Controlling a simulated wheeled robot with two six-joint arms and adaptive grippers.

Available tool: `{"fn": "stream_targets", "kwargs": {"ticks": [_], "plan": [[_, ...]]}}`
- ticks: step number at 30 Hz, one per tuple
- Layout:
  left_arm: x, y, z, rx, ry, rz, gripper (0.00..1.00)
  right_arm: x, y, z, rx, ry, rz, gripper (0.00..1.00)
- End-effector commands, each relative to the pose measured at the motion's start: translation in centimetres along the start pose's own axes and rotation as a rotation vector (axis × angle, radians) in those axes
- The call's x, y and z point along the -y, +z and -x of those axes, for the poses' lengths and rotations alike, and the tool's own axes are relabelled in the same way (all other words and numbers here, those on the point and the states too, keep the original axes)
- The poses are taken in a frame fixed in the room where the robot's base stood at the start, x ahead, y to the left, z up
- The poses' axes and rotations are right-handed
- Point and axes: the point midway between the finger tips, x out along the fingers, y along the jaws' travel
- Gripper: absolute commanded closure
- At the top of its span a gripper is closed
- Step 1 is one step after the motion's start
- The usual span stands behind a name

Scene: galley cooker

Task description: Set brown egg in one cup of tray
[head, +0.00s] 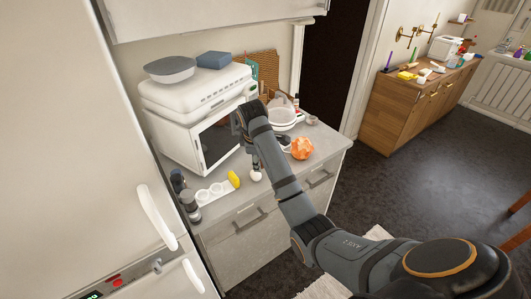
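The tray (209,200) is a small white strip with a few round cups, at the front left of the grey counter, below the microwave. My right arm reaches in from the lower right and bends down over the counter. Its gripper (255,166) points down, just right of the tray and the yellow lemon-like fruit. A small pale rounded thing (256,176) shows right at the fingertips; it may be the egg, but its brown colour is not clear. Whether the fingers are closed on it is too small to tell. My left gripper is out of view.
A yellow fruit (234,179) lies at the tray's right end. Dark jars (189,204) stand at its left. A white microwave (205,143) is behind. An orange faceted object (301,148) and white bowls (283,119) are to the right. The counter's front edge is close.

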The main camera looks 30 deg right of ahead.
Motion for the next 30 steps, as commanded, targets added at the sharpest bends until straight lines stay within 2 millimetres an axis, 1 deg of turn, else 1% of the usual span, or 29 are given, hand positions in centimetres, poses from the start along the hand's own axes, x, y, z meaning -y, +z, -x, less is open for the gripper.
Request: {"fn": "stream_targets", "kwargs": {"ticks": [1,3,5,9,13,14,17,18,21,24,26,27,30], "plan": [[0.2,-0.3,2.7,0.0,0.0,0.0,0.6,-0.1,-1.0,1.9,-0.003,-0.004,0.003,0.68],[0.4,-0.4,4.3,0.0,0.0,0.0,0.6,0.3,-2.4,2.4,-0.003,-0.005,0.003,0.68],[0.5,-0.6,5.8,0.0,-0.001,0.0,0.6,0.6,-3.6,2.9,-0.003,-0.005,0.003,0.68],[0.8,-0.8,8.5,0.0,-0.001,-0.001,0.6,1.5,-6.7,3.5,-0.002,-0.004,0.004,0.68],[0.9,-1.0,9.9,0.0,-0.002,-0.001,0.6,2.6,-9.5,3.3,-0.001,-0.004,0.004,0.68],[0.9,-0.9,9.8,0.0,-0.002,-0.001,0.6,3.0,-10.2,2.8,-0.001,-0.004,0.004,0.68],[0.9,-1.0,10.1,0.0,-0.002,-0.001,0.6,3.9,-12.3,2.4,-0.001,-0.003,0.004,0.68],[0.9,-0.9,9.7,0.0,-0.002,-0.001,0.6,4.3,-13.1,1.8,-0.002,-0.001,0.004,0.68],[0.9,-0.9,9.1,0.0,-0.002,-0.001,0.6,5.3,-15.2,1.0,-0.002,-0.001,0.004,0.68],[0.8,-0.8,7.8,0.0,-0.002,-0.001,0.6,6.3,-17.0,-0.3,-0.001,0.0,0.004,0.68],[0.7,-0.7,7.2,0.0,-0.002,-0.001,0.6,6.7,-17.9,-0.7,-0.002,0.001,0.003,0.68],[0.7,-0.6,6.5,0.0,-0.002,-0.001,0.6,7.0,-18.4,-1.2,-0.002,0.001,0.003,0.68],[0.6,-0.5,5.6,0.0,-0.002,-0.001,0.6,7.6,-19.5,-1.7,-0.001,0.001,0.002,0.68]]}}
